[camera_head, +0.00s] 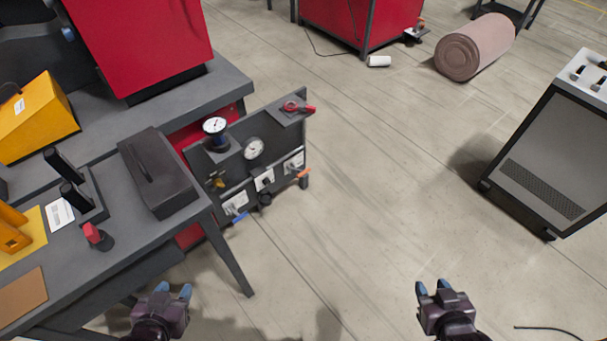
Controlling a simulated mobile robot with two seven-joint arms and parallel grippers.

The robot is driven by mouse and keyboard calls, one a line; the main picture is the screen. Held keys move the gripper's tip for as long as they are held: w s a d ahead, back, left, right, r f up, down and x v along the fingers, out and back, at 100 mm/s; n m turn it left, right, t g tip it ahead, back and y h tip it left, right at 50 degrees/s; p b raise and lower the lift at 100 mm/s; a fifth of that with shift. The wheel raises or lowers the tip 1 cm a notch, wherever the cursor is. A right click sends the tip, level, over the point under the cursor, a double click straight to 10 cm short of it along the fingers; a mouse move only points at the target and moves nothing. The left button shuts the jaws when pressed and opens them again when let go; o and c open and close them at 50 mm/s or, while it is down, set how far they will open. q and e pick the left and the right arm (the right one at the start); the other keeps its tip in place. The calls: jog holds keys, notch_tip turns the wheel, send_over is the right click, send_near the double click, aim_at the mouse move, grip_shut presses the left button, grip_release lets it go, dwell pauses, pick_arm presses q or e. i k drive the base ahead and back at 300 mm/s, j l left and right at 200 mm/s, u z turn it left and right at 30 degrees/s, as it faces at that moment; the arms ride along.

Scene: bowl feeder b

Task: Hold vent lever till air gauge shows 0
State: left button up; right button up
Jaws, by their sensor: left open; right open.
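A dark grey panel stand (288,140) stands beside the bench and carries two round white gauges. One gauge (215,126) sits on top of a dark blue body; the other gauge (254,149) is on the panel face. Their readings are too small to tell. Small handles show on the panel: an orange one (304,173) at the right and a blue one (240,217) low at the left. I cannot tell which is the vent lever. My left gripper (173,289) and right gripper (433,287) are both open and empty, low in the view and apart from the panel.
A red-handled part (298,107) lies on the stand's top right. The grey bench (120,240) at left holds a black box (157,172) and a red button (98,236). A grey cabinet (550,150) stands right. Open floor lies between.

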aim_at(301, 173)
jog(key=i+l+u, duration=0.1)
jog(key=l, duration=0.3)
jog(key=i+l+u, duration=0.1)
jog(key=i+l, duration=0.25)
jog(key=i+l+u, duration=0.15)
jog(key=l, duration=0.35)
jog(key=i+l+u, duration=0.1)
jog(key=l, duration=0.35)
jog(key=i+l+u, duration=0.1)
jog(key=i+l, duration=0.15)
jog(key=l, duration=0.25)
jog(key=i+l+u, duration=0.1)
jog(key=l, duration=0.35)
jog(key=i+l+u, duration=0.1)
jog(key=l, duration=0.4)
jog(key=i+l+u, duration=0.1)
jog(key=l, duration=0.4)
